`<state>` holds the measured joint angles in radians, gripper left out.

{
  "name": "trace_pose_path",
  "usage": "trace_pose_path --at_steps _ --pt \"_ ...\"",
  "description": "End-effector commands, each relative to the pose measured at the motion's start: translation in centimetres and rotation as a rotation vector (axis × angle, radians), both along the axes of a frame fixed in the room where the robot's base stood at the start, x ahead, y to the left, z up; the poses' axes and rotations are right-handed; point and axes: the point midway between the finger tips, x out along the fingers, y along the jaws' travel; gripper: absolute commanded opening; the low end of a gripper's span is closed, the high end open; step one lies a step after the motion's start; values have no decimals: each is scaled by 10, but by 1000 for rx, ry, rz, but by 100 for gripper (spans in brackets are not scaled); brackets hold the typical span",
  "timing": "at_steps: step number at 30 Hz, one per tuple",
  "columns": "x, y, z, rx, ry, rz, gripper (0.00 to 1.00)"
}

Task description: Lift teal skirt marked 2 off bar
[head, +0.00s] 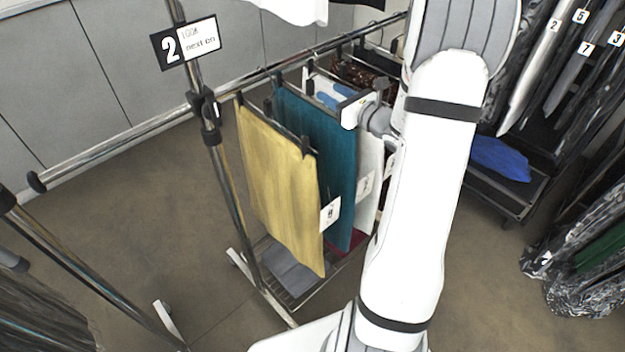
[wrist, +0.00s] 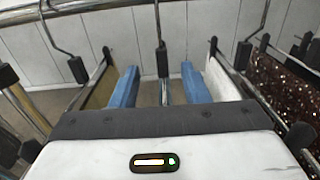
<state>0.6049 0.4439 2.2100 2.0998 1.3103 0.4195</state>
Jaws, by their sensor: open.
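The teal skirt (head: 335,165) hangs from a clip hanger on the chrome rail (head: 270,72), between a yellow skirt (head: 275,180) and a white skirt (head: 370,160). My gripper (head: 328,93) is at hanger height beside the teal skirt's top, partly hidden by hangers. In the wrist view my gripper (wrist: 160,86) is open, its two blue fingers apart, with a hanger hook and stem (wrist: 161,62) between them. The teal cloth cannot be made out there.
A sign (head: 187,43) reading 2 is fixed to the rack's post. A dark sequinned garment (wrist: 275,85) hangs right of the white skirt (wrist: 222,82); the yellow skirt (wrist: 100,90) is close on the left. A lower shelf (head: 290,278) is below. Bagged garments (head: 590,235) stand at right.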

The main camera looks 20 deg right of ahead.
Motion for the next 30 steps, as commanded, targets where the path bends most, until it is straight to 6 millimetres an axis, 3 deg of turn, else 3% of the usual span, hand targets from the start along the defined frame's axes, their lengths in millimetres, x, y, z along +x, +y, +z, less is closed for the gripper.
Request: trace_pose_path --at_steps 3,11,19,30 --pt "19 9 1 -1 0 4 41" --pt "39 16 1 -2 -1 4 41" --pt "76 28 1 -3 0 4 41" --pt "83 30 0 -3 0 1 38"
